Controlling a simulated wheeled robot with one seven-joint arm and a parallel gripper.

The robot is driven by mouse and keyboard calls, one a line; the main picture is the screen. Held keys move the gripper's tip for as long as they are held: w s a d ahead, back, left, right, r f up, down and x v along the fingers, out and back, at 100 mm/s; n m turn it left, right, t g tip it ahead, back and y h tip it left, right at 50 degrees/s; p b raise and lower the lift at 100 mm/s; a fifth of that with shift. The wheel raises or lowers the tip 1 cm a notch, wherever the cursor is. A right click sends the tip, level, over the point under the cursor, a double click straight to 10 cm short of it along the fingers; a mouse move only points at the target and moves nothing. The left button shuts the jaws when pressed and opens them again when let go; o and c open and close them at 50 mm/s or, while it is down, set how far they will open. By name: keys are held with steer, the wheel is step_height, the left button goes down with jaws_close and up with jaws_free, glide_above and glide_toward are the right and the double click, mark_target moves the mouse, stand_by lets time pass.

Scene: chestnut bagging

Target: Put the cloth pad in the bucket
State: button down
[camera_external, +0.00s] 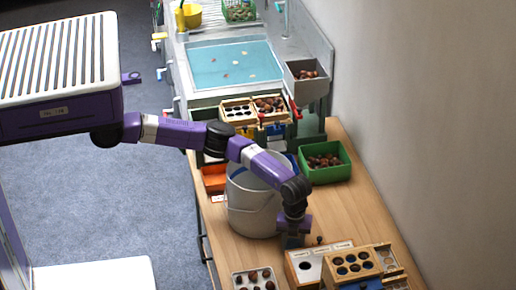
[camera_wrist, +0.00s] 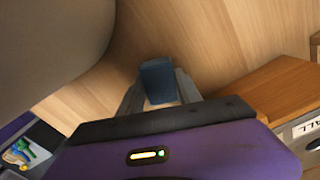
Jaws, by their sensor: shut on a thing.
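The cloth pad (camera_wrist: 157,82) is a small dark blue block-like piece. In the wrist view it sits between the two grey fingers of my gripper (camera_wrist: 160,92), which is shut on it. In the external view my gripper (camera_external: 294,236) points down just right of the bucket, low over the wooden table; the pad there is small and mostly hidden. The bucket (camera_external: 250,218) is large, pale grey and upright, with my arm passing over its rim. Its wall (camera_wrist: 50,40) fills the upper left of the wrist view. The bucket's inside is mostly hidden by my arm.
A green crate of chestnuts (camera_external: 345,170) stands behind the bucket. In front are a wooden box (camera_external: 300,268), a wooden holed block (camera_external: 352,270) and a tray of chestnuts (camera_external: 240,279). A sink (camera_external: 200,50) is at the back; a wall runs along the right.

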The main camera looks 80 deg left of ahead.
steer(key=shift+r, duration=0.15)
step_height(320, 180, up, 34)
steer(key=p, duration=0.4)
steer(key=n+p, duration=0.4)
steer(key=p, duration=2.5)
glide_above(266, 219)
steer(key=w+a, duration=0.1)
steer(key=a, duration=0.4)
step_height(266, 219, down, 6)
steer(key=f+b, duration=0.2)
steer(key=f, duration=0.5)
steer(key=f+b, duration=0.3)
steer(key=f, duration=0.5)
steer(key=f+b, duration=0.2)
steer(key=f, duration=0.5)
steer(key=shift+w+a+f+b, duration=0.15)
steer(key=shift+a+f+b, duration=0.1)
steer(key=shift+f+b, duration=0.15)
steer(key=shift+f, duration=2.35)
